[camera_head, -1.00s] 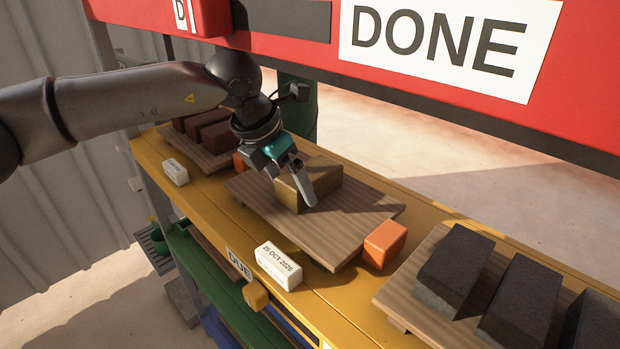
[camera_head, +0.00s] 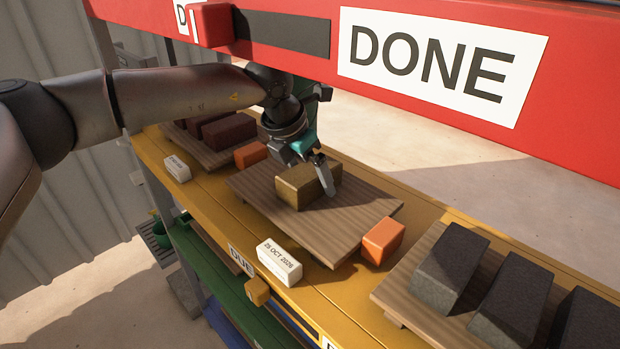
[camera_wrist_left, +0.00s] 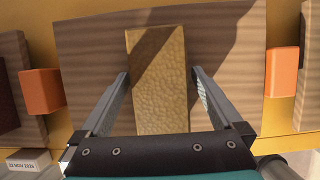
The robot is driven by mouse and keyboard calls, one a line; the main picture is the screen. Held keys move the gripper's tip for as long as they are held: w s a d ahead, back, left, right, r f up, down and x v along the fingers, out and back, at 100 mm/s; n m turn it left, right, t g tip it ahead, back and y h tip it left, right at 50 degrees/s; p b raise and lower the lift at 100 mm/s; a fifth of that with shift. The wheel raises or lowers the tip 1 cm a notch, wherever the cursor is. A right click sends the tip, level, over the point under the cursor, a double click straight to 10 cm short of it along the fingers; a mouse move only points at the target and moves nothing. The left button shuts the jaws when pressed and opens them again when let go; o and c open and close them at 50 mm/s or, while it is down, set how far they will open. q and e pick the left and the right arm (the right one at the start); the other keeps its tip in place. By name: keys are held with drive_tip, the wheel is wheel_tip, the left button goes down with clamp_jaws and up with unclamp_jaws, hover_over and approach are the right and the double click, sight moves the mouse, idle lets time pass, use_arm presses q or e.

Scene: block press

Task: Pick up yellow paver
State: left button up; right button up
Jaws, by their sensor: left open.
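The yellow paver (camera_head: 300,186) lies on a wooden pallet board (camera_head: 345,222) in the middle of the yellow shelf. In the left wrist view the paver (camera_wrist_left: 158,80) runs lengthwise between the two fingers. My left gripper (camera_head: 305,180) is open at the paver, with one finger along its right side. In the wrist view my left gripper (camera_wrist_left: 160,75) has a finger on each side, with a visible gap at both sides. The far finger is mostly hidden in the head view. My right gripper is not in view.
Orange blocks (camera_head: 383,241) (camera_head: 250,153) stand at both sides of the board. Dark grey pavers (camera_head: 449,267) lie on a board at right, dark red pavers (camera_head: 228,131) on one at left. A white date block (camera_head: 279,262) sits at the front edge. A red DONE beam (camera_head: 560,90) crosses above.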

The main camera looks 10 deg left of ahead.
use_arm(q)
drive_tip(key=shift+f+b, duration=0.25)
drive_tip(key=shift+b, duration=0.2)
idle(0.5)
clamp_jaws()
drive_tip(key=shift+w+r, duration=0.1)
drive_tip(key=shift+r, duration=0.05)
idle(0.7)
